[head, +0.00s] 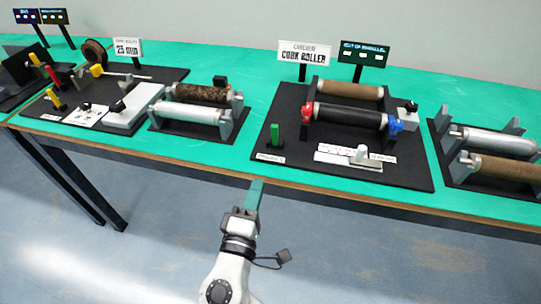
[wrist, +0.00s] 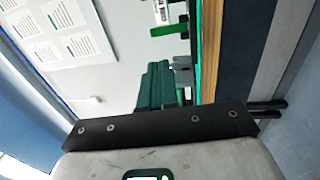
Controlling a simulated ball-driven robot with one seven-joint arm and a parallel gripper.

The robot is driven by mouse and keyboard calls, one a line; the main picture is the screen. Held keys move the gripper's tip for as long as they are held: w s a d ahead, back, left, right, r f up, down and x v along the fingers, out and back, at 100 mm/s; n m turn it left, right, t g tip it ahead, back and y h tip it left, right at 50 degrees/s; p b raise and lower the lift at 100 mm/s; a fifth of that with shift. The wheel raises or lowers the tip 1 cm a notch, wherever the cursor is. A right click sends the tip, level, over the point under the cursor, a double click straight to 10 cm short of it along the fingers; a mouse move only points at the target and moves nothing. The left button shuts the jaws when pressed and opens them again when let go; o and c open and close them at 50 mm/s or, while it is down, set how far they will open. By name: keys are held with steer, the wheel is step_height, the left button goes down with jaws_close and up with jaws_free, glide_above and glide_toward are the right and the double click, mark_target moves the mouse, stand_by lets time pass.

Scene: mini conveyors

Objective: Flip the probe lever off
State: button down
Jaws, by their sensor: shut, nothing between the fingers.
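A green lever (head: 275,135) stands upright on a small black base at the front left of the black board with the cork roller sign. A white label (head: 270,158) lies in front of it; its print is too small to read surely. My gripper (head: 257,188) is shut and empty, its green fingers together, just off the table's front edge, in front of and slightly left of the lever. They do not touch. In the wrist view the green fingers (wrist: 158,85) point up, and a green bar (wrist: 170,30), apparently the lever, lies beyond them.
Rollers with red and blue end fittings (head: 349,115) sit behind the lever. A white block on a plate (head: 348,160) lies to its right. Another black board with yellow and red levers (head: 35,60) stands left. Green tabletop (head: 225,163) is bare between the boards and the wooden front edge.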

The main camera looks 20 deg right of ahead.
steer(key=p, duration=0.2)
glide_toward(274, 133)
steer(key=x, duration=0.5)
steer(key=shift+w+r, duration=0.15)
steer(key=shift+x, duration=0.8)
steer(key=shift+d, duration=0.15)
